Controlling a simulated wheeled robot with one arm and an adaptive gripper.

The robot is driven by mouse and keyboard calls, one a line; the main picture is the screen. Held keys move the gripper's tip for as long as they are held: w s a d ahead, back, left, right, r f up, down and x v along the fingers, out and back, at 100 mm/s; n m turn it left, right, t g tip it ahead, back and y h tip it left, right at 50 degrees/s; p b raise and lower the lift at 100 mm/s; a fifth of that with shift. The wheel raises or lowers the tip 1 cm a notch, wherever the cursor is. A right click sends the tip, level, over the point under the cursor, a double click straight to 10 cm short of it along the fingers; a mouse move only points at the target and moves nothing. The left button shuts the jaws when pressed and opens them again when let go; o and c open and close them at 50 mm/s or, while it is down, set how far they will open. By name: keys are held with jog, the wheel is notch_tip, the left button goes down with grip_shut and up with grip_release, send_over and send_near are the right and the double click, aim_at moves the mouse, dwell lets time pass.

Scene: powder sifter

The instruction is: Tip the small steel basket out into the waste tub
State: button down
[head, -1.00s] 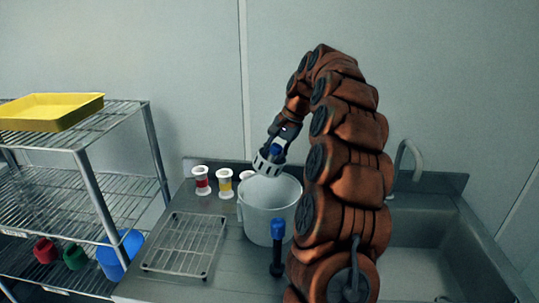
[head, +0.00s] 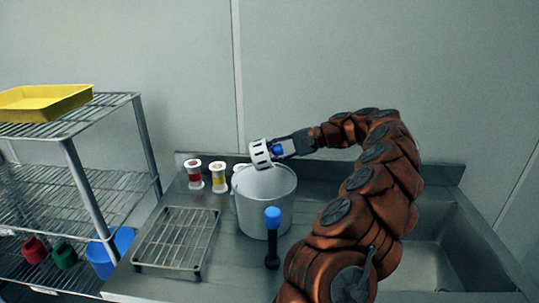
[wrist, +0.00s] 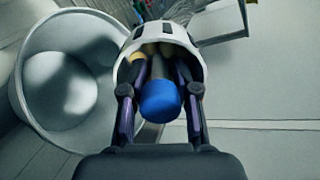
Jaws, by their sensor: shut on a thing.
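The small steel basket is a pale slotted cup (head: 261,153) with a blue-ended handle (head: 278,150). My gripper (head: 284,149) is shut on that handle. The basket lies on its side above the rim of the waste tub, with its closed end to the left. In the wrist view the basket (wrist: 192,50) has its open rim toward me, with the blue handle end (wrist: 160,102) between my fingers (wrist: 160,85). The waste tub, a grey bucket (head: 262,210), stands upright on the counter; its wall also shows in the wrist view (wrist: 28,75). Its contents cannot be told.
A second blue-topped black tool (head: 272,240) stands before the tub. Spools, red (head: 193,176) and yellow (head: 219,177), stand at the left back. A wire rack (head: 178,238) lies left of the tub. A sink (head: 445,255) is at right, a wire shelf (head: 60,190) at far left.

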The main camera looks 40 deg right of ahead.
jog(key=f+t+y+b, duration=0.1)
jog(key=t+y, duration=0.1)
jog(key=shift+f+y+b, duration=0.15)
jog(key=shift+y+b, duration=0.2)
jog(key=shift+y, duration=0.05)
jog(key=t+y+b, duration=0.1)
jog(key=b, duration=0.1)
jog(key=t+y+b, duration=0.1)
jog(key=b, duration=0.1)
jog(key=shift+f, duration=0.25)
jog(key=shift+y+b, duration=0.4)
jog(key=shift+y, duration=0.2)
jog(key=shift+r+t, duration=0.15)
jog(key=shift+t, duration=0.15)
dwell(0.6)
jog(key=shift+r+g+h+p, duration=0.7)
jog(key=shift+r+g+p, duration=0.1)
jog(key=h+p, duration=0.1)
jog(key=g+h, duration=0.1)
jog(key=shift+r+g+h+p, duration=0.3)
jog(key=shift+h+p, duration=0.1)
